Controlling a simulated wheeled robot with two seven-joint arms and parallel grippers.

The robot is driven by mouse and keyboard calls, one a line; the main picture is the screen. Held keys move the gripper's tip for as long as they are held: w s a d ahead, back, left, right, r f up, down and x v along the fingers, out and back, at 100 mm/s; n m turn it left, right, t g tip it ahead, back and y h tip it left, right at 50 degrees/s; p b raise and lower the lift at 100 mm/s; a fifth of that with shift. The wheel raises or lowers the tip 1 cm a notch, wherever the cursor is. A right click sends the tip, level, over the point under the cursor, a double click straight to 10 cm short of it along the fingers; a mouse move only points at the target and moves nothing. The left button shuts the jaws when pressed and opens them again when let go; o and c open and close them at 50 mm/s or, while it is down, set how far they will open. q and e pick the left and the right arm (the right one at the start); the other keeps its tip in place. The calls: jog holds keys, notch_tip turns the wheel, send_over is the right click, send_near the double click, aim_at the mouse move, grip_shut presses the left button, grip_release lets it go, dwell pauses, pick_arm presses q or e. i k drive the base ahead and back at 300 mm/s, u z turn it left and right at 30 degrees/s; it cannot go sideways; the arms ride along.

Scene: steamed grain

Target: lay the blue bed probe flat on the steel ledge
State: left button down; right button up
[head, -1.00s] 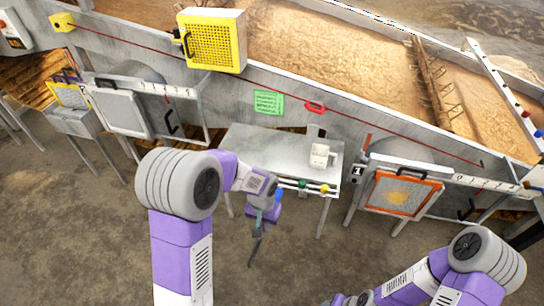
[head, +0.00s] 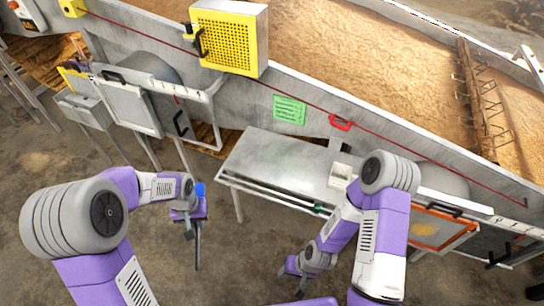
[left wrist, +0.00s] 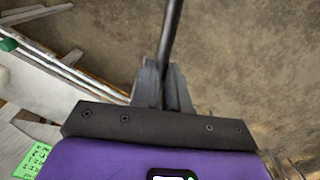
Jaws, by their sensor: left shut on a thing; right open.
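My left gripper (head: 189,225) is shut on the blue bed probe, out over the floor left of the steel ledge (head: 262,158). The probe's blue knob (head: 199,189) shows above the gripper and its dark rod (head: 197,248) hangs down below. In the left wrist view, the rod (left wrist: 171,35) runs away from between the fingers (left wrist: 162,88). The ledge is a grey shelf on legs, its left part bare. My right gripper (head: 292,278) is open and empty, low in front of the ledge, with its arm crossing the ledge's right end.
A white cup-like container (head: 341,175) stands on the ledge, near my right arm. A rack rail with a green knob (head: 318,207) runs along the ledge's front edge. A grey-framed panel (head: 127,103) stands to the left, an orange-framed one (head: 443,231) to the right.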

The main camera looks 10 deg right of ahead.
aim_at(274, 182)
jog(key=z, duration=0.25)
jog(key=i, duration=0.9)
jog(key=z, duration=0.65)
